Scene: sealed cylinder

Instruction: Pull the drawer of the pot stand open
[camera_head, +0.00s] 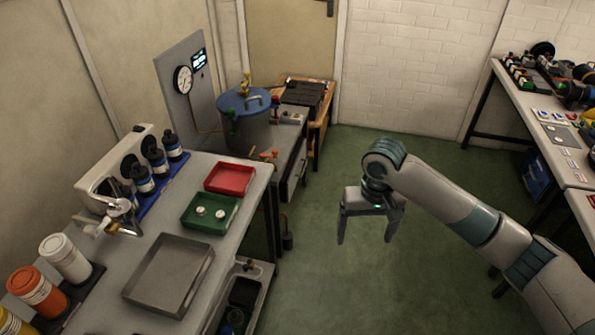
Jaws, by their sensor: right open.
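The large grey pot (250,132) with a blue lid (244,102) stands on the pot stand (290,133) at the back, left of centre. The stand's drawer front (296,168) faces right and looks flush with the stand; its handle is small and hard to make out. My right gripper (367,236) is open and empty, fingers pointing down, over the green floor. It is to the right of the drawer and nearer to me, clearly apart from it. My left gripper is out of view.
A grey worktable (110,240) at left holds a red tray (230,178), a green tray (210,212), a metal tray (170,274) and bottles. A wooden cabinet (319,128) stands behind the stand. A bench (545,115) is at right. The floor (330,285) between is clear.

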